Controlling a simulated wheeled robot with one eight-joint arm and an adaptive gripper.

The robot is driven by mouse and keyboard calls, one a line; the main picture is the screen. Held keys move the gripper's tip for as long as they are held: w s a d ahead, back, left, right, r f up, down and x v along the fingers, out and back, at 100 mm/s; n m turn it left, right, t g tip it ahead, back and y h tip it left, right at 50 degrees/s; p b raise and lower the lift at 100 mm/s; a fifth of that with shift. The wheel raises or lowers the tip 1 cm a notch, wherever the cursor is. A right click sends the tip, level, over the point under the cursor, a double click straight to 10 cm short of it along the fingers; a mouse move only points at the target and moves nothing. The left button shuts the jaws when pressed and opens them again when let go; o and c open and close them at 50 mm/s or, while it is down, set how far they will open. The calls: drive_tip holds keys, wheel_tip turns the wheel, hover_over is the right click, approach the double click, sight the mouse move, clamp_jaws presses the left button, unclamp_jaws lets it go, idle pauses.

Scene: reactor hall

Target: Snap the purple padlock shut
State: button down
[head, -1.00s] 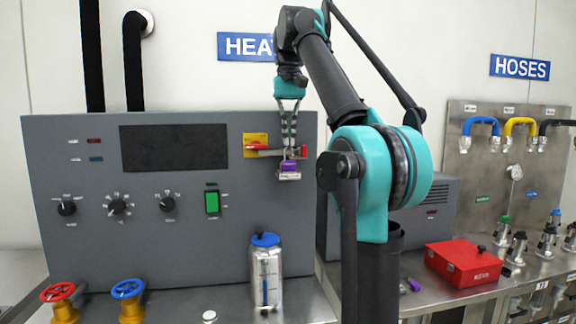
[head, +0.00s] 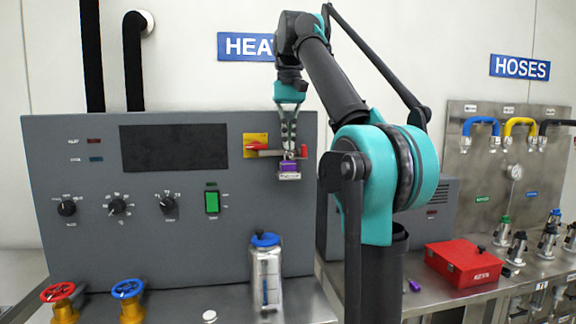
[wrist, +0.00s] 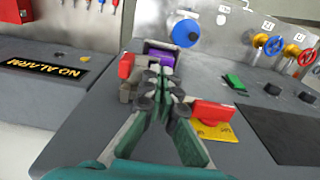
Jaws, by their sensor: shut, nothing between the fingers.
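The purple padlock (head: 289,167) hangs at the red-handled switch (head: 262,147) on the grey panel. It also shows in the wrist view (wrist: 160,55), just beyond my fingertips and partly hidden by them. My gripper (head: 289,150) is shut and empty, pointing down right above the padlock. In the wrist view my gripper (wrist: 160,78) has its fingertips together at or very near the padlock; I cannot tell whether they touch it. The shackle is mostly hidden behind the fingers, so I cannot tell whether it is seated.
A metal bottle with a blue cap (head: 266,270) stands below the padlock. Red (head: 58,292) and blue (head: 128,289) valve wheels are at the lower left. A red box (head: 463,263) sits on the right bench. The panel's yellow plate (head: 255,140) is beside my gripper.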

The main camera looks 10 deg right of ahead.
drive_tip(key=shift+r, duration=2.9)
drive_tip(key=shift+s, duration=0.15)
